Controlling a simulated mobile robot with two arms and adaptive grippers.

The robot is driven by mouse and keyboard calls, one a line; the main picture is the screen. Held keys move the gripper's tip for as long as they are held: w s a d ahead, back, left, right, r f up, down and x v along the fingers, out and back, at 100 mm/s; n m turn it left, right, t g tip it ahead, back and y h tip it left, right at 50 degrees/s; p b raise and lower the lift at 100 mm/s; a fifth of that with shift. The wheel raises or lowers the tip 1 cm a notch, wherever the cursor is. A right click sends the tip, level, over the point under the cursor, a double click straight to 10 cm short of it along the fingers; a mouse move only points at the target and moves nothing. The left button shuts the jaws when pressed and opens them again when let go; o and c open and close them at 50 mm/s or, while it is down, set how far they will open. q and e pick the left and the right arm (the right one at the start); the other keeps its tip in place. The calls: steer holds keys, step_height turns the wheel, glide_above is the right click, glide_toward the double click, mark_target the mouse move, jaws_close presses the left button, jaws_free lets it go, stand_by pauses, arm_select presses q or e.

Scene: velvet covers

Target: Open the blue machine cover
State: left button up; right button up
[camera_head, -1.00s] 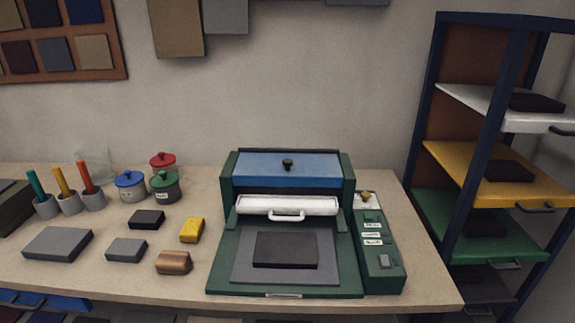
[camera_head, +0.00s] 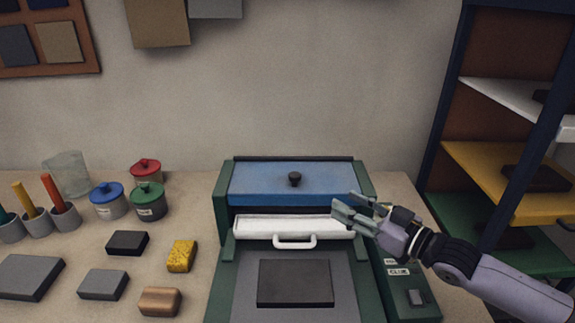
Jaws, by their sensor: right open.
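The blue machine cover (camera_head: 260,182) lies flat and closed on top of the green machine (camera_head: 223,222), in the middle of the head view. A round black knob (camera_head: 294,179) stands on the cover. My right gripper (camera_head: 343,207) is open and empty, to the right of and nearer than the knob, over the machine's right front part. It looks apart from the knob; whether it touches the machine I cannot tell. My left gripper is not in view.
Below the cover is a white roller tray with a white handle (camera_head: 295,242). A dark block (camera_head: 296,283) lies on the machine's grey front bed. A green control box (camera_head: 408,288) stands at the right. Lidded pots (camera_head: 148,202) and small blocks are on the left.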

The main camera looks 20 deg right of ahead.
steer(key=p, duration=0.2)
glide_toward(296, 175)
steer(key=x, duration=0.2)
steer(key=p+x, duration=0.1)
steer(key=x, duration=0.7)
steer(key=shift+w+a, duration=0.15)
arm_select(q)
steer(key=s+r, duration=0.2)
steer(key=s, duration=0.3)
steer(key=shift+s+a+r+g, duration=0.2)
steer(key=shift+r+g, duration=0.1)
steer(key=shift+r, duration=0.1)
arm_select(e)
steer(key=shift+f, duration=0.1)
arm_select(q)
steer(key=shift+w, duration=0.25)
arm_select(e)
steer(key=shift+c, duration=0.3)
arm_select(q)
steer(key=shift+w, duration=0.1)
arm_select(e)
jaws_close()
